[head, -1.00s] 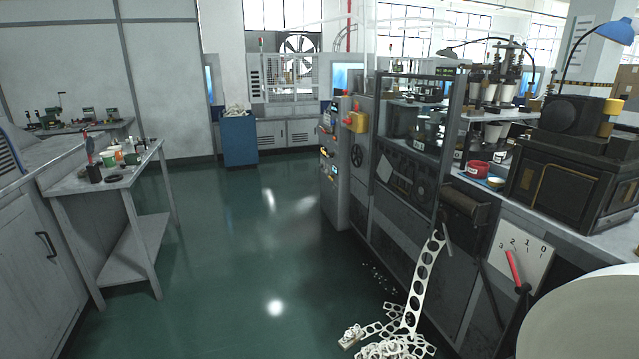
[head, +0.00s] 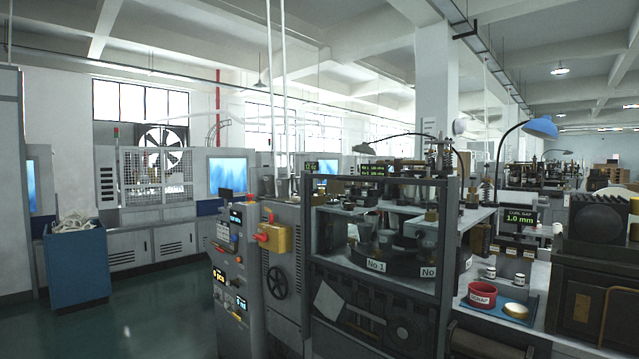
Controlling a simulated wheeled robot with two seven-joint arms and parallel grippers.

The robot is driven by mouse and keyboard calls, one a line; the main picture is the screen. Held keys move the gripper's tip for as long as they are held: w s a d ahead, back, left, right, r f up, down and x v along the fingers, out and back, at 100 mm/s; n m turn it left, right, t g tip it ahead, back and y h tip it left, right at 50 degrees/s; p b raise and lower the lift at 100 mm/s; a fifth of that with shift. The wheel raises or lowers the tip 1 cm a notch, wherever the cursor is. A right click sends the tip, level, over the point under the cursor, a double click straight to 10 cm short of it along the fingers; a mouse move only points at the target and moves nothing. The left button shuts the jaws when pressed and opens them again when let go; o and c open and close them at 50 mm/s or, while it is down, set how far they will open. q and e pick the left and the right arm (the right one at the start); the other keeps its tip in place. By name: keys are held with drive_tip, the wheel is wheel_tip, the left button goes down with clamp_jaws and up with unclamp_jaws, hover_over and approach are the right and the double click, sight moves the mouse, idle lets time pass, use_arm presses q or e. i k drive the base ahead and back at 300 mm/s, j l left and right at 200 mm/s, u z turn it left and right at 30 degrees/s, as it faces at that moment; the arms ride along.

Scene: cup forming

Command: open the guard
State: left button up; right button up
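A dark-framed, window-like guard (head: 449,235) stands upright on the front of the grey forming machine (head: 375,335), right of the middle in the head view. Through it I see a dark turntable with pale cups and labels reading "No 1" and "No". The guard looks closed, but I cannot make out a handle or latch on it. Neither of my grippers is in view.
A control cabinet (head: 236,300) with buttons and a yellow-and-red switch box (head: 274,238) stands left of the guard. A red scrap bowl (head: 482,296) sits on the bench at right. A blue bin (head: 76,268) stands at far left. Green floor (head: 150,325) is clear between.

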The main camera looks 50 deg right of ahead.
sight(437, 300)
drive_tip(key=i+z, duration=0.35)
drive_tip(key=i+j+z, duration=0.1)
drive_tip(key=i+z, duration=0.25)
drive_tip(key=i+j+z, duration=0.2)
drive_tip(key=i+z, duration=0.15)
drive_tip(key=i, duration=0.15)
